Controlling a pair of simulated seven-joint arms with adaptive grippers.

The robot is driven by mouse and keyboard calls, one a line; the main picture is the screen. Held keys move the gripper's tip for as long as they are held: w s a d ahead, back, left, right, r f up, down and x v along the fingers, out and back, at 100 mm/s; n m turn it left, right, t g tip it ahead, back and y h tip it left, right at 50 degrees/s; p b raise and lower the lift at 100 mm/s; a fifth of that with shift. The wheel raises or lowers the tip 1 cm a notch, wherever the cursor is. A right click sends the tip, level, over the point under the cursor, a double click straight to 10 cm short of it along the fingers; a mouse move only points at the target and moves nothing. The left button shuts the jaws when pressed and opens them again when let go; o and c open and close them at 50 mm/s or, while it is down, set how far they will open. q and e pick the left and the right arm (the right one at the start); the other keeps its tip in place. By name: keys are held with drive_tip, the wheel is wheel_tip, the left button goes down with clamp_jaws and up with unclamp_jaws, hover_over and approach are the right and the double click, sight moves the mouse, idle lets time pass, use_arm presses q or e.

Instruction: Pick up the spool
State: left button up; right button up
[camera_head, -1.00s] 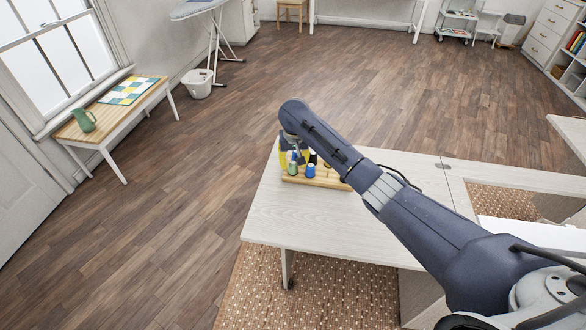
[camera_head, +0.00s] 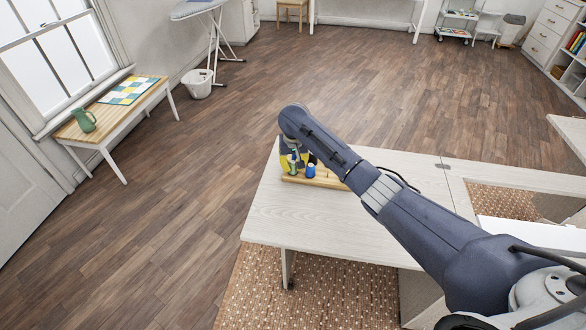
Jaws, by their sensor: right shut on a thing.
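Several spools stand on a small wooden board (camera_head: 325,181) on the pale table. A blue spool (camera_head: 310,171) stands upright at the front of the board. A green spool (camera_head: 293,167) is just left of it, at my right gripper (camera_head: 294,163), which is low over the board's left end. The gripper is shut on a spool, seemingly the green one, though its fingers are small and partly hidden by my arm. Yellow shows beside the gripper. My right arm hides the rest of the board. My left gripper is not in view.
The pale table (camera_head: 320,222) is clear in front of the board. A patterned rug (camera_head: 325,295) lies below. A wooden side table (camera_head: 150,88) with a green pitcher (camera_head: 84,120) stands far left. The wood floor beyond is open.

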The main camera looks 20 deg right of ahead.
sight(293, 164)
wheel_tip(293, 164, up, 20)
idle(1.1)
